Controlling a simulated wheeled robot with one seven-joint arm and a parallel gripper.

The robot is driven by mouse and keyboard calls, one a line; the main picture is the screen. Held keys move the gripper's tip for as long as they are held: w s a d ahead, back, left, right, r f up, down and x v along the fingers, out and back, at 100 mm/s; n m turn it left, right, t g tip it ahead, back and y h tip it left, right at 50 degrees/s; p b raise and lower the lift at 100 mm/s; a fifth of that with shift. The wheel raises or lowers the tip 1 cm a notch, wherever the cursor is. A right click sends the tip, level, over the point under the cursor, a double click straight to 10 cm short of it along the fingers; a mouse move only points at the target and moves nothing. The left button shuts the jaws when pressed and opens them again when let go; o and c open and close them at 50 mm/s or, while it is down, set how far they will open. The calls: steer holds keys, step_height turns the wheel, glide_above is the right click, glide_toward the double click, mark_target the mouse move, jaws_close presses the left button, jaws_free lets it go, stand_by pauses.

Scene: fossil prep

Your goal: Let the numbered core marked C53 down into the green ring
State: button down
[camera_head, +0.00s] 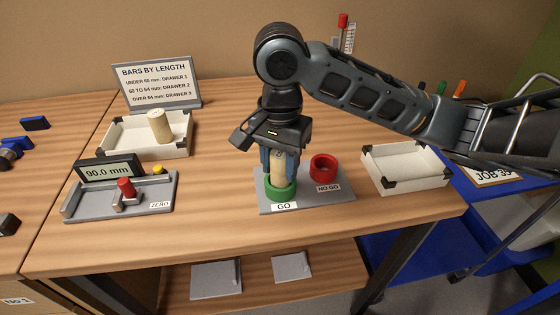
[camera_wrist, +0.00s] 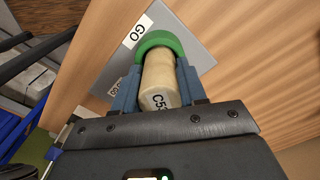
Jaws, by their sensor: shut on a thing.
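The core marked C53 (camera_wrist: 158,80) is a pale cylinder held upright between the blue fingers of my gripper (camera_wrist: 157,85). The core (camera_head: 278,170) also shows in the head view, with my gripper (camera_head: 278,165) shut on its sides. The green ring (camera_head: 280,191) stands on a grey plate at the GO label, and the core's lower end is at the ring's opening. In the wrist view the green ring (camera_wrist: 162,42) curves around the core's far end. How deep the core sits in the ring is hidden.
A red ring (camera_head: 324,168) marked NO GO stands on the same grey plate (camera_head: 335,192), to the right. An empty white tray (camera_head: 407,182) is further right. Another white tray (camera_head: 118,137) holds a pale core (camera_head: 159,127) at left. A gauge (camera_head: 150,195) reads 90.0 mm.

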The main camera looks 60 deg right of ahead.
mark_target(280, 153)
steer(key=shift+f+b, duration=0.35)
steer(key=shift+f, duration=0.3)
steer(key=shift+r, duration=0.15)
stand_by(0.6)
steer(key=shift+r+p, duration=2.65)
steer(key=shift+p, duration=0.4)
steer(key=shift+f, duration=0.1)
